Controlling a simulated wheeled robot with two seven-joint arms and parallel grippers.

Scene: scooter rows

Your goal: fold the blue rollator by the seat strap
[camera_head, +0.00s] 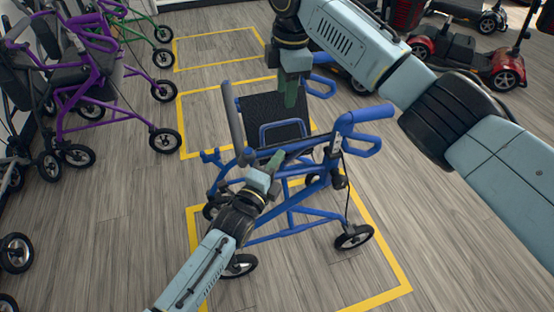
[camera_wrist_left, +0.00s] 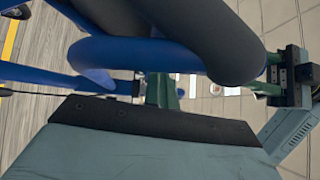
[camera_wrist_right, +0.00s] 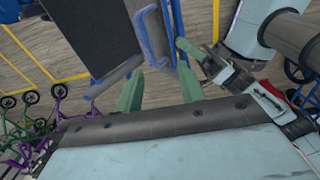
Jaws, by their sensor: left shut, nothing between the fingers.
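The blue rollator (camera_head: 290,215) stands upright and unfolded in the middle of the head view, with its dark seat (camera_head: 258,106) spread. A blue loop, which looks like the seat strap (camera_head: 283,127), lies across the seat; it shows in the right wrist view (camera_wrist_right: 141,38) just beyond the fingers. My right gripper (camera_head: 291,104) points down over the seat, its fingers (camera_wrist_right: 158,88) apart and empty, not visibly on the loop. My left gripper (camera_head: 275,160) is shut and empty beside the near handle side. In the left wrist view, blue tubes (camera_wrist_left: 140,52) and a dark grip hide much of it.
Yellow floor lines (camera_head: 398,291) mark bays around the rollator. A purple rollator (camera_head: 98,75) stands at the left and a green one (camera_head: 143,32) behind it. A red scooter (camera_head: 478,62) is at the back right. Wooden floor at the lower right is free.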

